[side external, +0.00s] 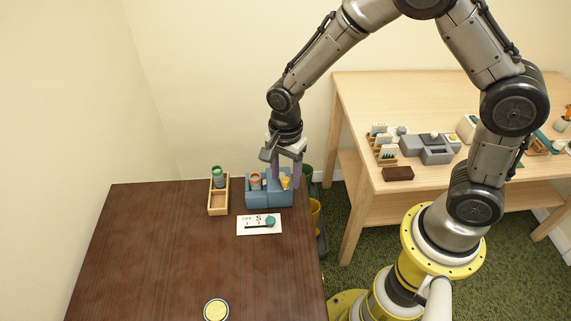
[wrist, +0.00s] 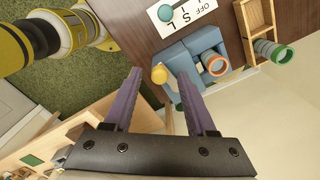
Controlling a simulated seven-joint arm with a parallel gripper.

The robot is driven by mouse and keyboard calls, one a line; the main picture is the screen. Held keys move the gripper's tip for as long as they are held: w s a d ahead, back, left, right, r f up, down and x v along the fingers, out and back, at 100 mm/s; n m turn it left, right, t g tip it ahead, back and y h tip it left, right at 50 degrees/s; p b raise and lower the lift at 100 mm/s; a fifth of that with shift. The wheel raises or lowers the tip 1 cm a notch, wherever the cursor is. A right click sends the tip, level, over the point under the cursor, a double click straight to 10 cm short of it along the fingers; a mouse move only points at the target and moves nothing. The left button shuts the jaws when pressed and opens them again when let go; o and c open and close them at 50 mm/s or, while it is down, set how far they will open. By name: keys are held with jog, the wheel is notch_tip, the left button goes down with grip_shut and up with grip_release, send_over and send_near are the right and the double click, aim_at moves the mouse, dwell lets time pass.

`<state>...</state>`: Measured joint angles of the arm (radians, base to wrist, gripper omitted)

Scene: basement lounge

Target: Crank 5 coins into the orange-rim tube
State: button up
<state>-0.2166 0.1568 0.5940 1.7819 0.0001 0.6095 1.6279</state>
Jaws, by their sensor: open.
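A blue machine (side external: 258,199) stands at the table's back right edge; it also shows in the wrist view (wrist: 182,62). The orange-rim tube (side external: 256,181) sits upright in its left part, and its orange rim shows in the wrist view (wrist: 216,66). A yellow knob (wrist: 159,74) is on the machine's right side. My gripper (side external: 286,174) is open, pointing down over that side. In the wrist view the knob appears between the purple fingertips of my gripper (wrist: 160,76); I cannot tell whether they touch it. Coins inside the tube are not visible.
A white plate (side external: 248,227) marked OFF, S, L carries a teal knob (side external: 270,221). A yellow disc (side external: 215,310) lies at the front. The table's middle is clear.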

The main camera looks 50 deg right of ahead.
aim_at(286, 179)
notch_tip(286, 179, up, 14)
dwell(0.5)
jog(key=shift+f, duration=0.1)
